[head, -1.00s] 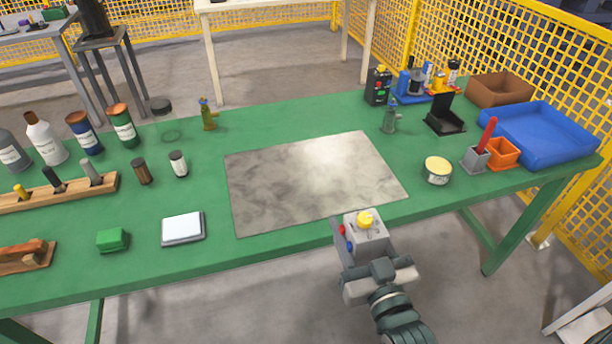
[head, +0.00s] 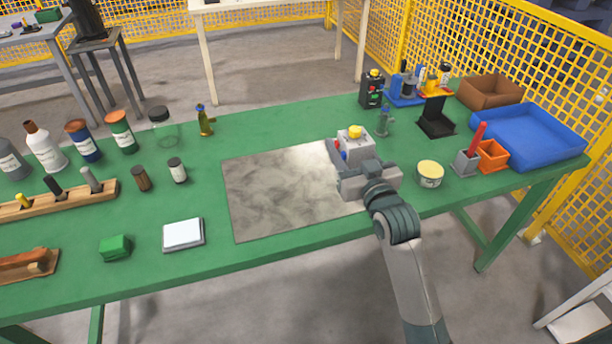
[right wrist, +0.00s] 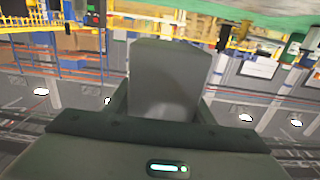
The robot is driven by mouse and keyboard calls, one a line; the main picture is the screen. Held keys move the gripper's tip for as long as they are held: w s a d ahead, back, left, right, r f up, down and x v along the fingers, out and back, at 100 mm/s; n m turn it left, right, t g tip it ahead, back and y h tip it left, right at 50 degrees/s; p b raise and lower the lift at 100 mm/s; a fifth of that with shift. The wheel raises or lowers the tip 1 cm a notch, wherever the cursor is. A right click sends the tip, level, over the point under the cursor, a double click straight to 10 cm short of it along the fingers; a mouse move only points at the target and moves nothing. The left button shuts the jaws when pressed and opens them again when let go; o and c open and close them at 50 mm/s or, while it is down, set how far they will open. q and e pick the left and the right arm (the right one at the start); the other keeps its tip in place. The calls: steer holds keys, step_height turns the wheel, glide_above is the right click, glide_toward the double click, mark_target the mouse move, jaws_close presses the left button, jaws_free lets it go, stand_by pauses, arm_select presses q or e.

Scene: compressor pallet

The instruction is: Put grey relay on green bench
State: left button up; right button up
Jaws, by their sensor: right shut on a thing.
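The grey relay (head: 356,148) is a small grey box with a yellow knob on top and red and blue parts on its left side. My right gripper (head: 352,163) is shut on it and holds it upright over the right part of the metal plate on the green bench (head: 300,252). I cannot tell whether its underside touches the plate. In the right wrist view the relay (right wrist: 165,80) is a plain grey block between the fingers (right wrist: 163,105). My left gripper is not in view.
A grey metal sheet (head: 270,205) covers the bench's middle. A blue tray (head: 530,135) lies at the right. Bare bench shows left of the sheet and along the front edge.

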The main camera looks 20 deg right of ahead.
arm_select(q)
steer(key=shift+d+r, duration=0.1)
arm_select(e)
steer(key=shift+w+d+r, duration=0.35)
steer(key=shift+w+r, duration=0.1)
steer(key=shift+w, duration=0.15)
steer(key=shift+w+d+r, duration=0.3)
steer(key=shift+w+r, duration=0.15)
steer(key=shift+w, duration=0.1)
steer(key=shift+a, duration=0.1)
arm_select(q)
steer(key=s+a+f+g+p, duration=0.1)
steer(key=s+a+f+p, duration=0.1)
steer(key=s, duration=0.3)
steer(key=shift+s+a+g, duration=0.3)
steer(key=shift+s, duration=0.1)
arm_select(e)
steer(key=a+f, duration=0.7)
steer(key=a, duration=0.4)
steer(key=shift+s+a, duration=0.3)
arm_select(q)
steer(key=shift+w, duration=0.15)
